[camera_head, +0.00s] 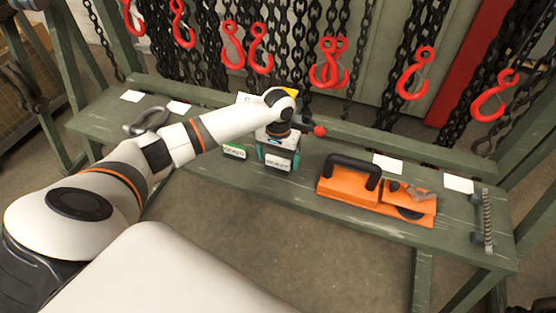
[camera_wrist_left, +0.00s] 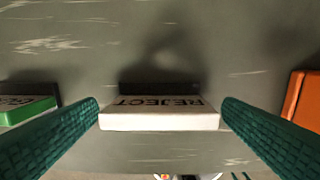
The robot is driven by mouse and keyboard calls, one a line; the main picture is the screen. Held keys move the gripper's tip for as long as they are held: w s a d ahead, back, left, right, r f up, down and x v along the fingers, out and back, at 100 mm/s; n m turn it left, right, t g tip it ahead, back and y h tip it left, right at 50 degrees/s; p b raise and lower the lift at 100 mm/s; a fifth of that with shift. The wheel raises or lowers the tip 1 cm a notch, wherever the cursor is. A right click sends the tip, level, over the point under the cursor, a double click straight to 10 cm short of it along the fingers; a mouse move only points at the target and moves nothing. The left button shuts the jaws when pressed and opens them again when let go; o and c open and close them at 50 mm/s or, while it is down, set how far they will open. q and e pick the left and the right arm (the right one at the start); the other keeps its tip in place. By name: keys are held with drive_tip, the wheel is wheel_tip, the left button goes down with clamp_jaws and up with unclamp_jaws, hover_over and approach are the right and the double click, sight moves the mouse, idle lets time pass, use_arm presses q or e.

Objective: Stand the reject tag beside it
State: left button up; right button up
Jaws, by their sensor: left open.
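The reject tag (camera_head: 277,162) is a small white plate lettered REJECT on a dark base, on the green bench (camera_head: 330,216) near its front edge. In the left wrist view the tag (camera_wrist_left: 160,118) lies between the two teal fingers, with a narrow gap at each side. My left gripper (camera_head: 279,157) points down over it and is open around it. A green-topped tag (camera_head: 234,152) stands to its left and shows partly in the left wrist view (camera_wrist_left: 27,110). My right gripper is not in view.
An orange block with a black handle (camera_head: 345,185) stands right of the tag, beside a red-tipped lever (camera_head: 319,131). A turnbuckle (camera_head: 486,218) lies at the right end and a grey shackle (camera_head: 147,121) at the left. Chains with red hooks (camera_head: 330,68) hang behind the bench.

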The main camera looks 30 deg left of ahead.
sight(278, 158)
use_arm(q)
wheel_tip(278, 158, up, 10)
drive_tip(key=shift+r, duration=0.25)
